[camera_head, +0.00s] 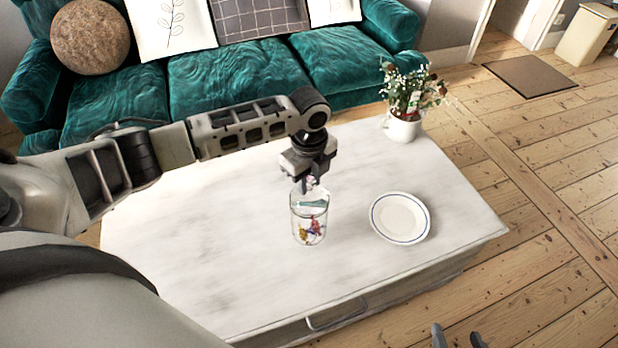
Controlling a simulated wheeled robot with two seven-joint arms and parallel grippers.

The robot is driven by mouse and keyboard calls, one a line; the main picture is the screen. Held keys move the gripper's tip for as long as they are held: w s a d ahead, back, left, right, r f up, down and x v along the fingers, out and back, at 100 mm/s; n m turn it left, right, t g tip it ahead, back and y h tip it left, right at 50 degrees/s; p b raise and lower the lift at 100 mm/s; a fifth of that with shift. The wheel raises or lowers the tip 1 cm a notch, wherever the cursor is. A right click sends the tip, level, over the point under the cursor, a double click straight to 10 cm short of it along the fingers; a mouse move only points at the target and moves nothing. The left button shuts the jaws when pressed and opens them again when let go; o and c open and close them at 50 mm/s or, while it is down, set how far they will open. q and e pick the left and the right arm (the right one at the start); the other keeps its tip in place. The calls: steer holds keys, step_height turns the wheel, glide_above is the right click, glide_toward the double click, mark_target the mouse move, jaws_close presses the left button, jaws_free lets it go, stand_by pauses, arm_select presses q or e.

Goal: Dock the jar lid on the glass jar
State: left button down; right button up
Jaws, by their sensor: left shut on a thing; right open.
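The clear glass jar (309,228) stands upright on the white table, with small colourful pieces inside. My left gripper (311,181) points down right above the jar and is shut on the small knob of the jar lid (312,199). The lid looks see-through and sits at the jar's mouth in the picture. I cannot tell whether it touches the rim, and the fingers hide part of the knob. My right gripper (458,338) is open and empty at the bottom edge, low in front of the table, with only its fingertips showing.
A white plate with a blue ring (423,231) lies on the table (190,250) right of the jar. A white mug of flowers (402,125) stands at the far right corner. The table's left half is clear, below my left arm. A green sofa stands behind.

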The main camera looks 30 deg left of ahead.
arm_select(q)
steer(key=shift+r, duration=0.1)
steer(key=shift+p, duration=0.4)
steer(key=shift+f+b, duration=0.35)
steer(key=shift+f, duration=0.35)
stand_by(0.3)
steer(key=c, duration=1.4)
jaws_free()
steer(key=shift+c, duration=0.2)
